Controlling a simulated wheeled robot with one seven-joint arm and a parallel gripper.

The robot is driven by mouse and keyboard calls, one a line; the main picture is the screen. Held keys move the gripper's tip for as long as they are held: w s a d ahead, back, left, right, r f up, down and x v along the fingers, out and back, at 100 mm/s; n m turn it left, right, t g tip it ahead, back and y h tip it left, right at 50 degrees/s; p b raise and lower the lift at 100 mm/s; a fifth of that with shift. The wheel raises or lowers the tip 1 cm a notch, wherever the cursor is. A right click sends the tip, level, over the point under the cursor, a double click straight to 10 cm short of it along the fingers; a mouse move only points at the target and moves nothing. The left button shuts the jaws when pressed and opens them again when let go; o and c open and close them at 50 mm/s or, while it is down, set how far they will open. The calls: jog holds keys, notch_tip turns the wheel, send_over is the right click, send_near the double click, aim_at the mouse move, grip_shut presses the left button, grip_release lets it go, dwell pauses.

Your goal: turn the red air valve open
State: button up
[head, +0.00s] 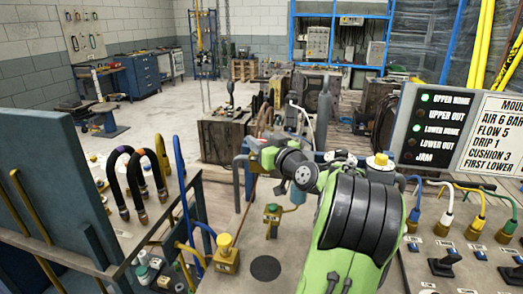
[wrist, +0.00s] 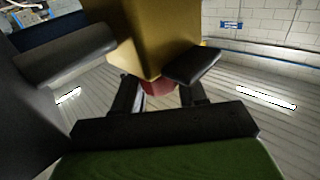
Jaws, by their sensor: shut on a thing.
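In the wrist view a small red part (wrist: 157,88), which looks like the red air valve's handle, sits below a large yellow-brown block (wrist: 150,35). My gripper (wrist: 158,98) has a dark finger on each side of the red part and is shut on it. Much of the red part is hidden by the block and the fingers, so its turn angle cannot be told. In the head view my green and grey arm reaches across the middle; my fingers and the red valve cannot be made out there.
A lamp panel (head: 436,130) with two green lamps lit stands at the right, next to a lettered sign (head: 494,135). Coloured hoses (head: 472,208) and a lever (head: 443,264) lie below. A yellow-knobbed valve (head: 225,255) and a hose rack stand at the left.

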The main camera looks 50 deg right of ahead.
jog(key=o, duration=0.9)
jog(key=shift+b+v, duration=0.65)
jog(key=shift+v, duration=7.25)
